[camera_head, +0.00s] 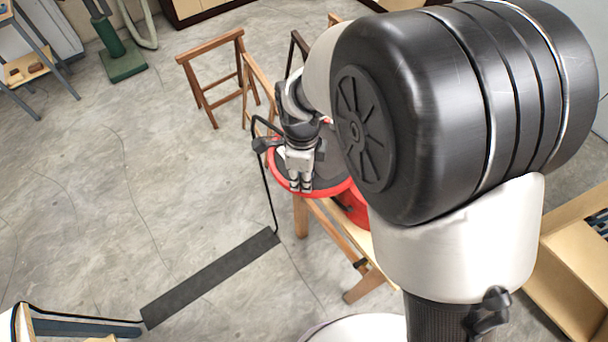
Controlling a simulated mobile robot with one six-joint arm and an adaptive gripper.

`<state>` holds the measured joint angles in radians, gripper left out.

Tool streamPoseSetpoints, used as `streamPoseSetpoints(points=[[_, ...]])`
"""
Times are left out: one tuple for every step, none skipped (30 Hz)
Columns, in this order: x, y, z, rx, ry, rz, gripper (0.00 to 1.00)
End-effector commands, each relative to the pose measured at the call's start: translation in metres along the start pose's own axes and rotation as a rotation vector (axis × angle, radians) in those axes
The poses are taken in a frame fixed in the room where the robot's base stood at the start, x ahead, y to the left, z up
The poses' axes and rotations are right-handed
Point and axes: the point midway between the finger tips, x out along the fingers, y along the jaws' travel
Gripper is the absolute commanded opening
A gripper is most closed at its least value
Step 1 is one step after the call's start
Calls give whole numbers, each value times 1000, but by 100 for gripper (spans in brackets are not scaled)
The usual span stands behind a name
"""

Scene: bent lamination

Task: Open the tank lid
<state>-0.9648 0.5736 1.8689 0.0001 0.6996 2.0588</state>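The tank (354,206) is a red round vessel on a wooden trestle right of the picture's middle, largely hidden behind my arm. Its lid (328,178) is a dark grey disc with a bright red rim, and it appears to lie flat on top. My gripper (300,188) points down over the lid's near left part, close to the red rim. The lid's right side and any handle there are hidden by my arm.
A wooden trestle (215,75) stands behind the tank. A dark strip (210,277) lies at lower left, with a thin black line rising from it toward the tank. A wooden box (575,265) is at the right. The grey floor at left is mostly clear.

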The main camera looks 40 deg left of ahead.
Motion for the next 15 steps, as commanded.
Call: streamPoseSetpoints(points=[[0, 0, 0, 1, 0, 0, 0], [0, 0, 0, 1, 0, 0, 0], [0, 0, 0, 0, 0, 0, 0], [0, 0, 0, 0, 0, 0, 0], [0, 0, 0, 0, 0, 0, 24], [0, 0, 0, 0, 0, 0, 27], [0, 0, 0, 0, 0, 0, 29], [0, 0, 0, 0, 0, 0, 31], [0, 0, 0, 0, 0, 0, 33], [0, 0, 0, 0, 0, 0, 35], [0, 0, 0, 0, 0, 0, 37], [0, 0, 0, 0, 0, 0, 40], [0, 0, 0, 0, 0, 0, 42], [0, 0, 0, -1, 0, 0, 44], [0, 0, 0, -1, 0, 0, 44]])
